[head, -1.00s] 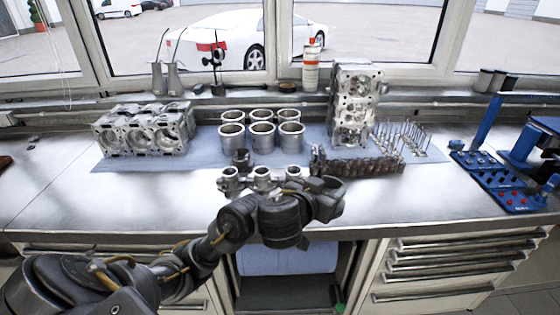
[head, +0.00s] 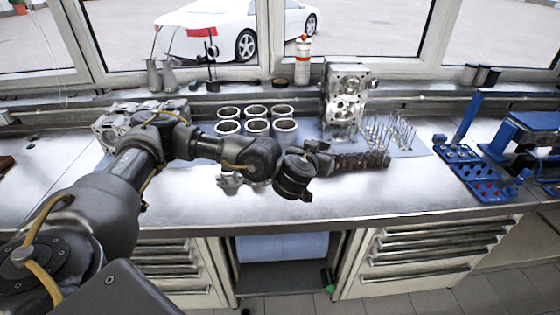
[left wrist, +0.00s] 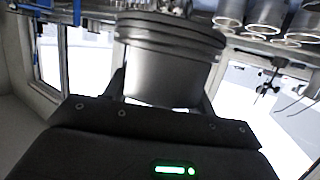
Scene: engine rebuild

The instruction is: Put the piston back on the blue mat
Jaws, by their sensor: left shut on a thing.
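A silver piston (left wrist: 165,80) with ring grooves fills the middle of the left wrist view. My left gripper (left wrist: 163,92) is shut on it, with a dark finger on each side. In the head view my left gripper (head: 318,154) is over the front part of the bench, near a dark row of parts; the piston cannot be made out there. The blue mat (head: 312,130) lies along the back of the bench under the engine parts. My arm covers some of its left part and front edge. My right gripper is not in view.
Several cylinder liners (head: 257,127), an upright engine block or head (head: 345,102) and upright valves (head: 392,132) crowd the mat. Small metal parts (head: 231,181) sit before the liners, partly behind my arm. Blue trays (head: 470,172) are right. The bench front (head: 350,200) is clear.

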